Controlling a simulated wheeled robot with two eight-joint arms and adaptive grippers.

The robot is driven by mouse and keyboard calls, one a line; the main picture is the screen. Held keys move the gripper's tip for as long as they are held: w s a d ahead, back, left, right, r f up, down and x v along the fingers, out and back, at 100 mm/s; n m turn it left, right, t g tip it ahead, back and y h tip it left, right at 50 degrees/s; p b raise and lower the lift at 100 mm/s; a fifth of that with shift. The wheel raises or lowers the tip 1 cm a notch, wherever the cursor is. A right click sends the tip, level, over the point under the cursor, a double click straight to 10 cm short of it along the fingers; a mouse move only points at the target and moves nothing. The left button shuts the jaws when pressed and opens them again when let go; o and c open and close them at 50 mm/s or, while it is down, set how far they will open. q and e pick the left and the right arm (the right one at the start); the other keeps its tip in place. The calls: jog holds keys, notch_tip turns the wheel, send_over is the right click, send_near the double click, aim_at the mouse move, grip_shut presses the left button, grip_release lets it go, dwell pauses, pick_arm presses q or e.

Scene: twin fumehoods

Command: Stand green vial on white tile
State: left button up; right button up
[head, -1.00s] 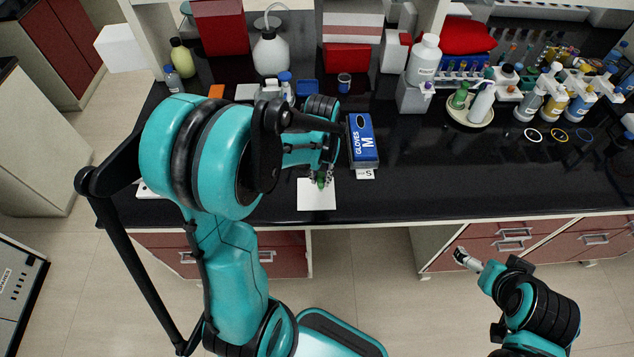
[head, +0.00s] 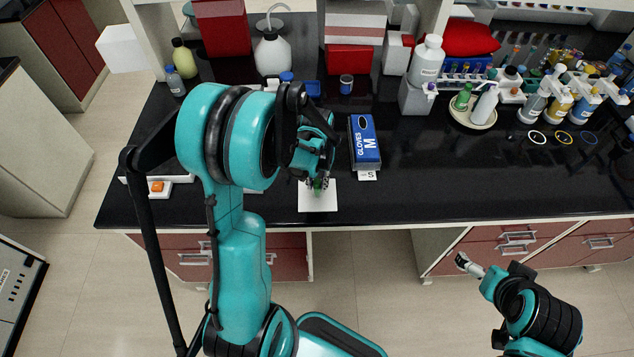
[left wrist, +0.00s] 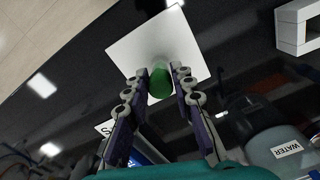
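The white tile (head: 318,202) lies flat on the black bench near its front edge; it also shows in the left wrist view (left wrist: 133,48). The green vial (head: 318,186) is over the tile, roughly upright, between the fingers of my left gripper (head: 317,182). In the left wrist view the vial (left wrist: 160,82) fills the gap between the two fingertips (left wrist: 160,70), which close in on its sides. Whether its base touches the tile cannot be told. My right gripper (head: 468,262) hangs in front of the bench, away from the tile; its fingers are too small to read.
A blue glove box (head: 364,145) stands right of the tile. A plate (head: 472,117) with a green bottle and a white wash bottle is farther right. A white device with an orange item (head: 157,186) is at the left.

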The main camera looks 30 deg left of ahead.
aim_at(317, 182)
pick_arm(q)
jog(key=shift+o, duration=1)
jog(key=shift+r, duration=0.25)
notch_tip(317, 182, up, 11)
jog(key=p, duration=0.3)
jog(key=s+d+r+m+t, duration=0.2)
jog(key=s+d+r+t, duration=0.5)
jog(key=s+d, duration=0.3)
jog(key=shift+s+d+r+m, duration=0.25)
jog(key=shift+s+r+m, duration=0.05)
jog(key=shift+s+r, duration=0.1)
jog(key=shift+w+f, duration=0.1)
